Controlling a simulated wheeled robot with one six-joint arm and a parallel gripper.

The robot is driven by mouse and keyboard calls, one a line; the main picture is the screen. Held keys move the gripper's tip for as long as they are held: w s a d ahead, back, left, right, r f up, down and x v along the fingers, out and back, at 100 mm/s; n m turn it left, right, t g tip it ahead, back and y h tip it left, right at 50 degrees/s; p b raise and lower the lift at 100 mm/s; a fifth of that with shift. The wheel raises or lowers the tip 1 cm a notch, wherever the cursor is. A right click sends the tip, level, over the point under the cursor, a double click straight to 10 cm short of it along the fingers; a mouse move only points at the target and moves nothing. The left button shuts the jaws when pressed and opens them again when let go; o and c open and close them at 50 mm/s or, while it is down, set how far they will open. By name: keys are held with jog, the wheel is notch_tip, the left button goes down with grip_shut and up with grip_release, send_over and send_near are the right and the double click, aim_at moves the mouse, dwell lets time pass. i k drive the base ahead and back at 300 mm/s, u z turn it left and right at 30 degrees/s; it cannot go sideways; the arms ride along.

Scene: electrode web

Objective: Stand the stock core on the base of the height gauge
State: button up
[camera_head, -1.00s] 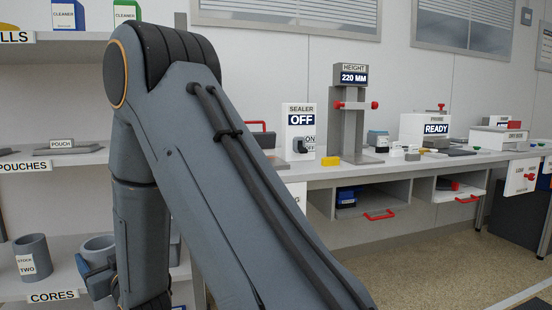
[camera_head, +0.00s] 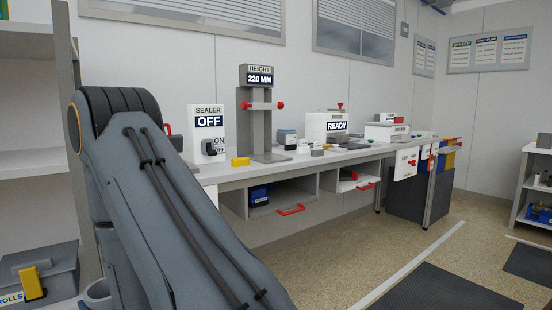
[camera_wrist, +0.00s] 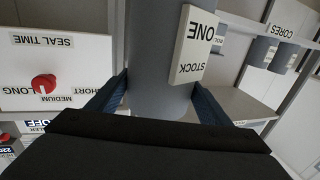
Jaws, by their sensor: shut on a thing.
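The stock core (camera_wrist: 160,50) is a grey cylinder with a white label reading STOCK ONE, upside down in the wrist view. My gripper (camera_wrist: 158,88) is shut on it, with one dark blue finger on each side. The core's far end is cut off by the picture's edge. The height gauge (camera_head: 254,115) stands on the bench in the head view, with a grey column, a red-ended crossbar and a display reading 220 MM. Its grey base (camera_head: 268,157) shows no core on it. My gripper and the held core are not visible in the head view.
The sealer (camera_head: 207,130), reading OFF, stands left of the gauge. A yellow block (camera_head: 240,161) lies near the base's left. A device reading READY (camera_head: 328,128) stands to the right. In the wrist view, a SEAL TIME panel (camera_wrist: 75,70) is at left and cores on a shelf at right.

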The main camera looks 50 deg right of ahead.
aim_at(268, 156)
jog(key=z, duration=3.5)
jog(key=k, duration=1.45)
jog(key=u, duration=1.25)
jog(key=i, duration=1.7)
